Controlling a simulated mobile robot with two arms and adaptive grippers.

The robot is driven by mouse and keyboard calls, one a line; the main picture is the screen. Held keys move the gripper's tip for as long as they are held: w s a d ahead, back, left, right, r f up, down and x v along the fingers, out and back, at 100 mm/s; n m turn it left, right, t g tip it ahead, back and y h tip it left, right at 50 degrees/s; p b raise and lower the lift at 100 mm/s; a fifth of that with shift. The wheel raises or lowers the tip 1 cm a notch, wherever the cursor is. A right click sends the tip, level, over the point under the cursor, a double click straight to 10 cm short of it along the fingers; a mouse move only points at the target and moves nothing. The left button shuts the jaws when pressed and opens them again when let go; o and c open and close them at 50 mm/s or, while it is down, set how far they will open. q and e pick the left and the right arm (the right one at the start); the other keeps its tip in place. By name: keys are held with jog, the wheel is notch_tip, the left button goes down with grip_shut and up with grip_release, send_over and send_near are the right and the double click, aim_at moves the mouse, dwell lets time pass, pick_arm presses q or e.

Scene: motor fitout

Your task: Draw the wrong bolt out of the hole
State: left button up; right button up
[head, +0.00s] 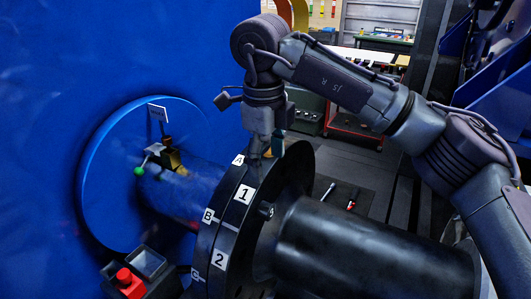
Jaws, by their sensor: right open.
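A dark flange pair (230,222) stands upright at the joint of a blue pipe and a black pipe, with white labels A, B, C on the left rim and 1, 2 on the right rim. A dark bolt (266,210) sticks out of the right flange's face, roughly level with label B. Whether it is the wrong one cannot be told. My right gripper (263,150) points down at the top of the flange, near labels A and 1, above and apart from that bolt. It is open; its fingertips are dark and hard to make out, and I see nothing held. My left gripper is out of view.
A brass valve (168,158) with a green-knobbed lever stands on the blue pipe. A red button box (127,281) is at lower left. The black pipe (365,250) fills the lower right. Tools (326,192) lie on the floor behind. A red cart (352,127) stands farther back.

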aim_at(268, 204)
jog(key=f+p, duration=0.1)
jog(key=f, duration=0.3)
jog(key=f+p, duration=0.1)
jog(key=f, duration=0.3)
jog(key=f+p, duration=0.2)
jog(key=f, duration=0.2)
jog(key=shift+w+d+f, duration=0.2)
jog(key=shift+w, duration=0.2)
jog(key=shift+f, duration=0.4)
jog(key=shift+c, duration=0.3)
grip_shut()
jog(key=shift+r, duration=0.15)
